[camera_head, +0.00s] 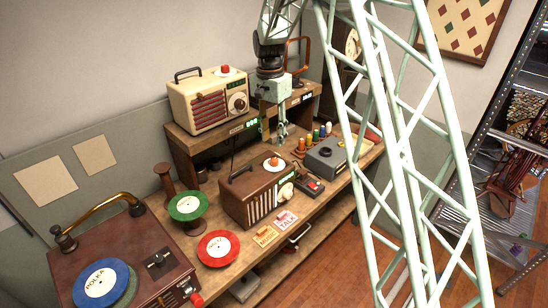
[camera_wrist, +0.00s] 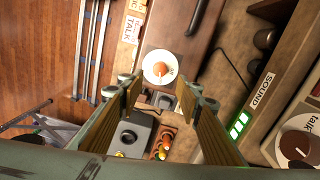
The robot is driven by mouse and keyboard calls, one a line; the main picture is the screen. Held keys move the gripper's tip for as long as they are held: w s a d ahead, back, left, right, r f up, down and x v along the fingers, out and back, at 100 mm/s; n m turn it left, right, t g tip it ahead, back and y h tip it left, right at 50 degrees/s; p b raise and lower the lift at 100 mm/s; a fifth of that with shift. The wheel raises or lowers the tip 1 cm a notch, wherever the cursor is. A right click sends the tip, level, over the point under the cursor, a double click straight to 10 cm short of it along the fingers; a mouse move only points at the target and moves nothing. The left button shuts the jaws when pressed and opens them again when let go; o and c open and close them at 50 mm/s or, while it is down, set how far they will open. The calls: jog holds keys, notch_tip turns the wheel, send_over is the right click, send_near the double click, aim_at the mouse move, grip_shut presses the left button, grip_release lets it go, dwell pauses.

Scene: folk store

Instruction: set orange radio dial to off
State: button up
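The brown radio (camera_head: 252,196) stands on the workbench, with a handle on top and a pale dial on its front. An orange dial (camera_head: 273,162) on a white disc sits on its top. In the wrist view the orange dial (camera_wrist: 160,70) lies just beyond and between my fingertips, with its pointer mark too small to read. My gripper (camera_head: 282,133) is above and behind the radio, pointing down. In the wrist view my gripper (camera_wrist: 160,93) is open, its two fingers wide apart with nothing between them. It looks apart from the dial.
A cream radio (camera_head: 208,100) with a red knob stands on the raised shelf behind. A grey box (camera_head: 326,155) and several coloured pegs (camera_head: 302,145) are to the right. Cards reading MUSIC and TALK (camera_head: 286,219), a red disc (camera_head: 218,248) and a record player (camera_head: 125,262) are in front and left.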

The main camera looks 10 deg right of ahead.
aim_at(274, 159)
jog(key=f, duration=0.5)
jog(key=f+p, duration=0.1)
jog(key=f, duration=0.3)
jog(key=shift+s+d+f, duration=0.15)
jog(key=shift+s+f, duration=0.05)
jog(key=shift+f, duration=0.2)
jog(key=c, duration=0.8)
